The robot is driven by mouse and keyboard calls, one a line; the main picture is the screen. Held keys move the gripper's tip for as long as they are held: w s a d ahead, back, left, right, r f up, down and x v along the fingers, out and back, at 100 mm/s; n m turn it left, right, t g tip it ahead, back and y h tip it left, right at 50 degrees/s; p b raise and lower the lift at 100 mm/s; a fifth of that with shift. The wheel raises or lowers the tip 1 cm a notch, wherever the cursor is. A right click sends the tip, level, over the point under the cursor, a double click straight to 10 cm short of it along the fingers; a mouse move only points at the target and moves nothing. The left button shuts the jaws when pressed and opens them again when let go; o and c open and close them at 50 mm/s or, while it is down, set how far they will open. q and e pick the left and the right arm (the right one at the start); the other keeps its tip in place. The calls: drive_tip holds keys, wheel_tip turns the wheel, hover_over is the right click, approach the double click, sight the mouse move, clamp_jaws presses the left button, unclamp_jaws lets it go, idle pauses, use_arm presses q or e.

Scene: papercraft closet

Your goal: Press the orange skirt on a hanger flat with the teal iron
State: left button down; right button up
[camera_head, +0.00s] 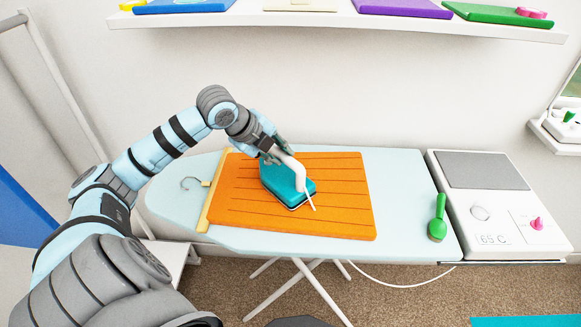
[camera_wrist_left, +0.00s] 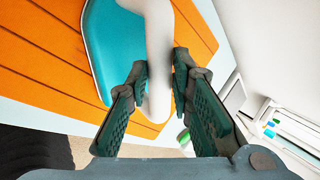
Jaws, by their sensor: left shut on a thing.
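The orange skirt (camera_head: 340,205) lies spread on the pale blue ironing board (camera_head: 165,205), with its yellow hanger (camera_head: 213,192) along its left edge and the hook pointing left. The teal iron (camera_head: 285,186) is over the middle-left of the skirt and appears to rest on it. My left gripper (camera_head: 277,158) is shut on the iron's white handle; in the left wrist view its two fingers (camera_wrist_left: 160,95) are on either side of the white handle (camera_wrist_left: 158,50), with the teal body and orange skirt beyond. The skirt under the iron is hidden. My right gripper is not in view.
A green brush (camera_head: 438,218) lies at the board's right end, beside a white station (camera_head: 490,205) with a grey plate, a pink knob and a "65 C" display. Above, a white shelf (camera_head: 330,20) holds folded coloured items. The skirt's right half is clear.

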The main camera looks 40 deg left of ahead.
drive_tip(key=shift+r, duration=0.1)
use_arm(q)
wheel_tip(320, 180, up, 5)
drive_tip(key=p, duration=0.3)
drive_tip(key=shift+p, duration=0.4)
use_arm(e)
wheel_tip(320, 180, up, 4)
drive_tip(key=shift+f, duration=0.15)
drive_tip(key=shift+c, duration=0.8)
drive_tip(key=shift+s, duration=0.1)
